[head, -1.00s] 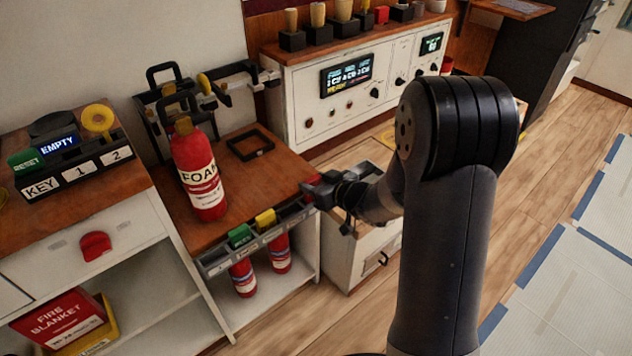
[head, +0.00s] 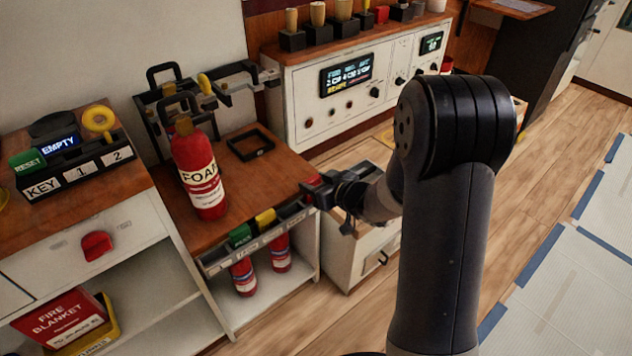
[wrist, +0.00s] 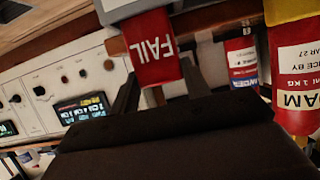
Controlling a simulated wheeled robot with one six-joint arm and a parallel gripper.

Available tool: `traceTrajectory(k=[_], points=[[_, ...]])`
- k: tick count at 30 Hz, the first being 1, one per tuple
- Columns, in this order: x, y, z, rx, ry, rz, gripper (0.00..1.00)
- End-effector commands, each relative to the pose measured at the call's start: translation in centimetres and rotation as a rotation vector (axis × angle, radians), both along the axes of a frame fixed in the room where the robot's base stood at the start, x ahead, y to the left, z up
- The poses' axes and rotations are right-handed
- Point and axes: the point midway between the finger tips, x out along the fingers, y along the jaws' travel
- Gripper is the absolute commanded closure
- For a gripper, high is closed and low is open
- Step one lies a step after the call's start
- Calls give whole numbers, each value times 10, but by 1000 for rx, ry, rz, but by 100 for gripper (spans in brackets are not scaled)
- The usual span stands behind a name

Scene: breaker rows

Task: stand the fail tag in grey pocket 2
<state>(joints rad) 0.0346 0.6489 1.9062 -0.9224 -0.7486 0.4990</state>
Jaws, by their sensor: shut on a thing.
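The red fail tag (wrist: 152,45) is held between the two fingers of my gripper (wrist: 158,88); its lettering reads upside down in the wrist view. In the head view the fail tag (head: 314,187) shows as a small red piece at the tip of my gripper (head: 322,192), by the right end of the grey pocket rail (head: 216,265). A light grey part (wrist: 122,8) meets the tag's edge in the wrist view; I cannot tell whether the tag is inside a pocket. The rail's pocket numbers are too small to read.
A green tag (head: 240,235) and a yellow tag (head: 265,219) stand in the rail. A red foam extinguisher (head: 198,172) stands on the wooden top behind, beside a black frame (head: 250,146). Smaller extinguishers (head: 280,254) are below. A white control cabinet (head: 350,85) is behind.

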Motion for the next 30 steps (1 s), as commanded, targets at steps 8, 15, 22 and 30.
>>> traceTrajectory(k=[8,15,22,30], points=[[0,0,-7,0,0,0,77],[0,0,-13,0,0,0,77],[0,0,-19,1,1,0,77],[0,0,-25,1,1,0,77]])
